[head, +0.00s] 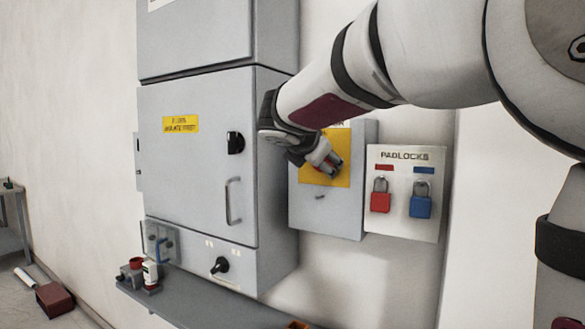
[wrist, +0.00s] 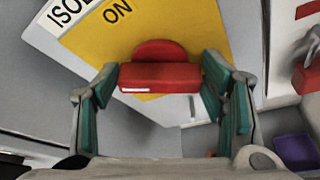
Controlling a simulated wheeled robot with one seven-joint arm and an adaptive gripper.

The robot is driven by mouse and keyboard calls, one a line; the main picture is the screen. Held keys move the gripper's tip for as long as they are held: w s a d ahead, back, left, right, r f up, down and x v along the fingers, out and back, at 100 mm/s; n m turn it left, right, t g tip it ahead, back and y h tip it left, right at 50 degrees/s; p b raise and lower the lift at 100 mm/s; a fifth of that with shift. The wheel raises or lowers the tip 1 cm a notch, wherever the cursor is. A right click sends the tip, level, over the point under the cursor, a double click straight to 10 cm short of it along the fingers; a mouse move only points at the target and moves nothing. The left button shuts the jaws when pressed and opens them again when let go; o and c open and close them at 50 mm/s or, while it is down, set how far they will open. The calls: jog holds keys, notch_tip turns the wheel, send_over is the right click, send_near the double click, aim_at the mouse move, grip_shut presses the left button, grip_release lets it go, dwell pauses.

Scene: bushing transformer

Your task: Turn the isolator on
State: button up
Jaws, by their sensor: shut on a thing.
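The isolator is a grey wall box (head: 322,212) with a yellow plate (head: 341,176), right of the tall grey cabinet in the head view. In the wrist view its yellow plate (wrist: 140,35) carries the word "ON", beside a white label (wrist: 68,15) reading "ISO...". A red handle (wrist: 160,77) with a small white mark sits on the plate. My gripper (head: 328,168) is at the box front, shut on the red handle, with one green-padded finger at each end of it. In the head view the gripper mostly hides the handle. I cannot tell which setting it points to.
A padlock board (head: 405,160) with a red padlock (head: 380,200) and a blue padlock (head: 421,206) hangs close to the right of the box. The tall grey cabinet (head: 195,180) stands to the left. A grey shelf (head: 205,308) with small items runs below.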

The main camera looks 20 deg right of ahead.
jog(key=m+t+b, duration=0.1)
jog(key=m+b, duration=0.2)
jog(key=b, duration=0.4)
jog(key=f+m+t+b, duration=0.1)
jog(key=m+t+b, duration=0.1)
jog(key=b, duration=0.5)
jog(key=m+t+b, duration=0.1)
jog(key=m+b, duration=0.2)
jog(key=b, duration=0.4)
jog(key=shift+s+d+f+m+t, duration=0.2)
jog(key=shift+f+m+t, duration=0.1)
jog(key=shift+m, duration=0.1)
jog(key=shift+r+m+b, duration=0.15)
jog(key=shift+m+b, duration=0.15)
jog(key=shift+b, duration=0.2)
jog(key=o, duration=1.2)
jog(key=shift+c, duration=0.2)
jog(key=v, duration=1.2)
